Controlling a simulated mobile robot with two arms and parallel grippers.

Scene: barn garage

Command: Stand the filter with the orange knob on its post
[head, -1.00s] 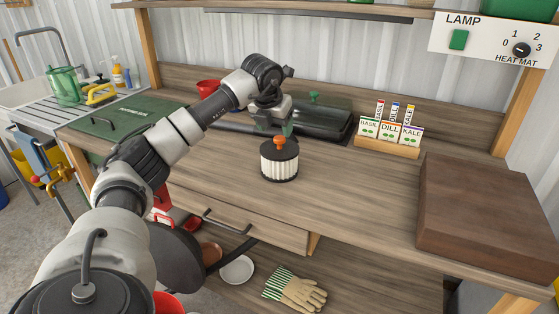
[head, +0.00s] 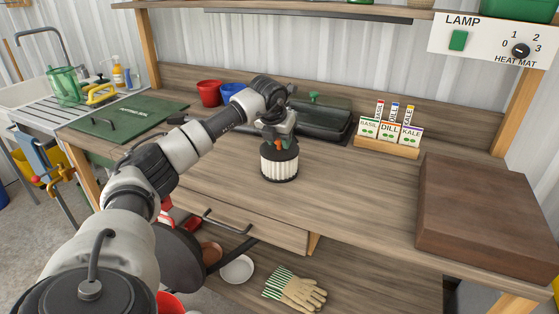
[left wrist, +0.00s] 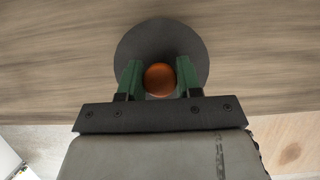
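The filter (head: 279,164) has white pleated sides and a dark round lid. It stands upright on the bench top. Its orange knob (head: 277,147) is on top, partly hidden by my left gripper (head: 278,143). In the left wrist view the knob (left wrist: 160,79) sits between the two green fingertips of the left gripper (left wrist: 160,76), above the dark lid (left wrist: 160,40). The fingers are very close to the knob on both sides; I cannot tell whether they press on it. I do not make out a post for certain. My right gripper is not in view.
A dark green long-bodied case (head: 322,122) lies behind the filter. Red (head: 209,93) and blue (head: 230,92) pots stand back left. A seed packet rack (head: 387,146) and a brown block (head: 490,215) are to the right. The bench between filter and block is clear.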

